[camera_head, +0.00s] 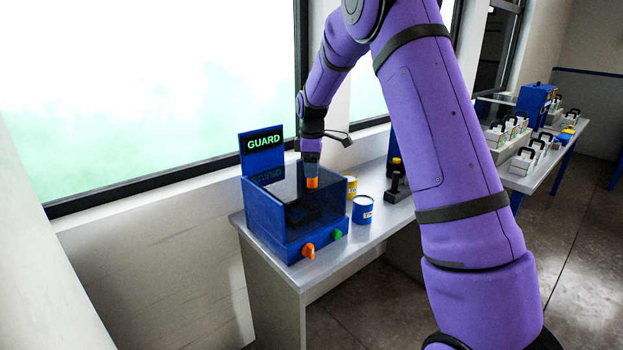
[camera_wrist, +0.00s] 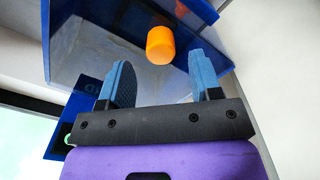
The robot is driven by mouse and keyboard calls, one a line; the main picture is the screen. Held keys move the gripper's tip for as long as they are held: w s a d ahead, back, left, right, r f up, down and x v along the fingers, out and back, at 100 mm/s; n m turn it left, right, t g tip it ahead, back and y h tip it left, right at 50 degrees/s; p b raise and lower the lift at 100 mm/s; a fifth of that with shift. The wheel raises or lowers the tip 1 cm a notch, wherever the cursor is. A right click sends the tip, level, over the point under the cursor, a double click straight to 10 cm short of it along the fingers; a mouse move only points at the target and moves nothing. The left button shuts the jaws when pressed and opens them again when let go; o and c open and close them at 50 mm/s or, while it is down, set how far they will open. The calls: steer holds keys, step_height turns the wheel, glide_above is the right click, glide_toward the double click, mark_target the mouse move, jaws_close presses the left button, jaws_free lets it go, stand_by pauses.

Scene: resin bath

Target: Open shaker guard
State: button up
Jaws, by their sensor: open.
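The shaker (camera_head: 290,222) is a blue box with a lit GUARD sign (camera_head: 263,141) at its back, standing on the bench. Its guard seems to be the dark see-through cover (camera_head: 312,208) over the box; it looks shut. An orange knob (camera_head: 312,183) shows by the cover, and an orange knob shows in the wrist view (camera_wrist: 160,45). My gripper (camera_head: 311,166) points down above the cover. In the wrist view its blue fingers (camera_wrist: 160,76) are open and empty, with the knob just past their tips, between their lines. I cannot tell whether they touch it.
Another orange knob (camera_head: 308,250) and a green button (camera_head: 337,234) are on the shaker's front. A blue can (camera_head: 362,209) and a yellow can (camera_head: 351,187) stand right of it. The window wall is close behind.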

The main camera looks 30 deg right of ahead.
mark_target(297, 192)
steer(key=shift+f, duration=1.9)
steer(key=shift+c, duration=0.2)
jaws_close()
